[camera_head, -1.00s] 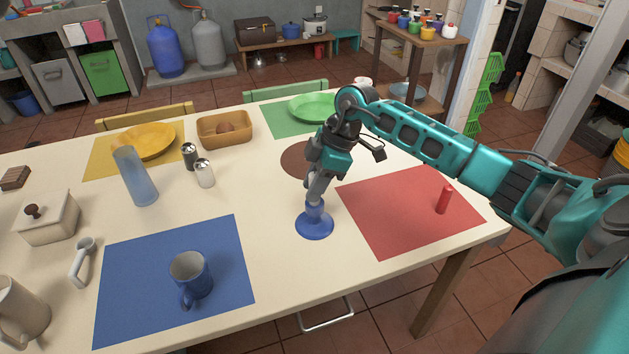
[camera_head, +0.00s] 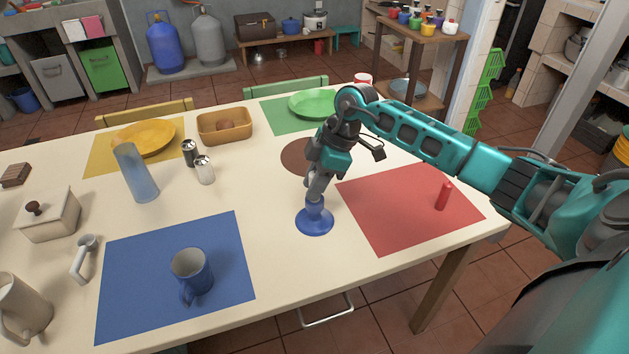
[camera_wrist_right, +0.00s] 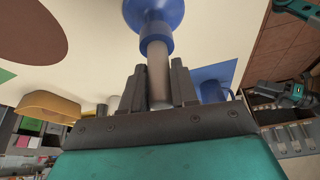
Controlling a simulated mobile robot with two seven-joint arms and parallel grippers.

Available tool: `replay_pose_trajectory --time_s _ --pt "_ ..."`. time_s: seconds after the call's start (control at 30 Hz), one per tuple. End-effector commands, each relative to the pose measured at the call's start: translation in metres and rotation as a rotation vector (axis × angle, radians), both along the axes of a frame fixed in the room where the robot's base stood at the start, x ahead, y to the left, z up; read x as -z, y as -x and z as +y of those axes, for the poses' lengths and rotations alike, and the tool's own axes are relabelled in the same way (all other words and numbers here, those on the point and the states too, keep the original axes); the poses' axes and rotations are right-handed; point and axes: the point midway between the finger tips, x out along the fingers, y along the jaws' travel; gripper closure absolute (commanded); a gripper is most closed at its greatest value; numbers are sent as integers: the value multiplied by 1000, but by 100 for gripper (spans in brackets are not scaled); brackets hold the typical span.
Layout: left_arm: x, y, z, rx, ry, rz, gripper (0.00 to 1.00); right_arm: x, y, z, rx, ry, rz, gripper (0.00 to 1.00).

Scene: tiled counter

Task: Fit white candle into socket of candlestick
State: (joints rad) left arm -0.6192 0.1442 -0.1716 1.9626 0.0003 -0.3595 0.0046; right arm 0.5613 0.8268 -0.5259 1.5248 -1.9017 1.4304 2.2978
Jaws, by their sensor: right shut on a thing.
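The blue candlestick (camera_head: 314,222) stands upright on the cream table, left of the red placemat. It also shows at the top of the right wrist view (camera_wrist_right: 156,32), base upward in the picture. My right gripper (camera_head: 317,187) is above it and shut on the white candle (camera_wrist_right: 158,78), which looks grey in shadow between the fingers (camera_wrist_right: 159,88). The candle's lower end meets the candlestick's socket rim and lines up with it. How deep it sits is hidden. Part of my left arm shows at the right wrist view's right edge; its finger state is unclear.
A blue mug (camera_head: 191,276) is on the blue placemat (camera_head: 130,290). Two shakers (camera_head: 204,170), a blue glass (camera_head: 135,173) and a wooden bowl (camera_head: 224,125) stand farther left. The table around the candlestick is clear.

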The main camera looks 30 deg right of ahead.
Motion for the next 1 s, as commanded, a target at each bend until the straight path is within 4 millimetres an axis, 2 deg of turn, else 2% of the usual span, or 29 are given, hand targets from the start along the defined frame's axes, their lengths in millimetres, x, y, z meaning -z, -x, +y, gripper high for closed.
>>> replay_pose_trajectory --time_s 1.0 --pt "-3 0 0 0 0 1 57 7 0 0 0 -1 0 100"
